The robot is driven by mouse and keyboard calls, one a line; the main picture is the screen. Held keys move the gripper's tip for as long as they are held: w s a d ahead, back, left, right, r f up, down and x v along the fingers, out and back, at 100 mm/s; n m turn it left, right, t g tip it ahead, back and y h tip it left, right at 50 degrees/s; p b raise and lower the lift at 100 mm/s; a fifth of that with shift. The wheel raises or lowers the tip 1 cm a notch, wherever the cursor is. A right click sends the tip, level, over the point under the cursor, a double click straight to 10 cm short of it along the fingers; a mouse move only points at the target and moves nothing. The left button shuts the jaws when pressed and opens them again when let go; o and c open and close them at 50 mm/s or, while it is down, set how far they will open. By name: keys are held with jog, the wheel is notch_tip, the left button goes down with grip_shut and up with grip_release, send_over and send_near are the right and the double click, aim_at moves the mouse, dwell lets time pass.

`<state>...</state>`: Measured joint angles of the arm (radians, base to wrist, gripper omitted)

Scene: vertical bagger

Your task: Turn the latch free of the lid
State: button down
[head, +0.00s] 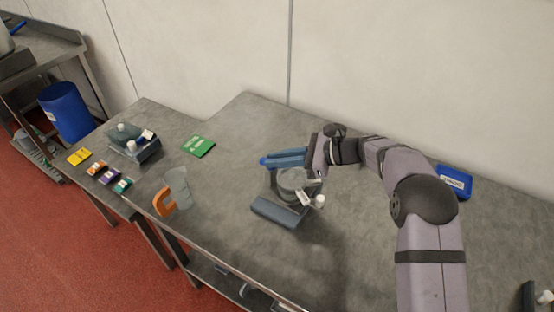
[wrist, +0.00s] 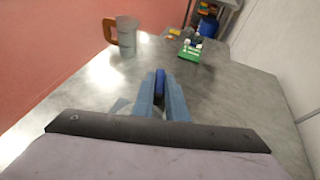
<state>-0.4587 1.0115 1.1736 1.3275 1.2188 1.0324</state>
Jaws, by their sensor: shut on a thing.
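My gripper (head: 285,158) is shut on a blue bar (head: 264,160), which looks like the latch's handle. In the wrist view the same bar (wrist: 159,84) sits between my two grey-blue fingers (wrist: 160,98). Just below the fingers in the head view is a round, clear lid or vessel (head: 292,182) on a stand with a dark slate base (head: 279,212). A white knob (head: 320,201) sits at its right side. My fingers and wrist hide where the bar joins the lid, so I cannot tell whether the latch still overlaps it.
A clear jug (head: 178,186) with an orange handle stands to the left. Several small coloured packs lie near the left edge. A blue box (head: 453,182) lies right. The worktop between is clear.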

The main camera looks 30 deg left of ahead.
jog(key=shift+w+a+n+g+h+b, duration=0.15)
jog(key=shift+n+g+h+b, duration=0.4)
jog(key=shift+n+g, duration=0.8)
jog(key=c, duration=1.8)
grip_release()
jog(key=shift+o, duration=0.2)
notch_tip(320, 180, up, 10)
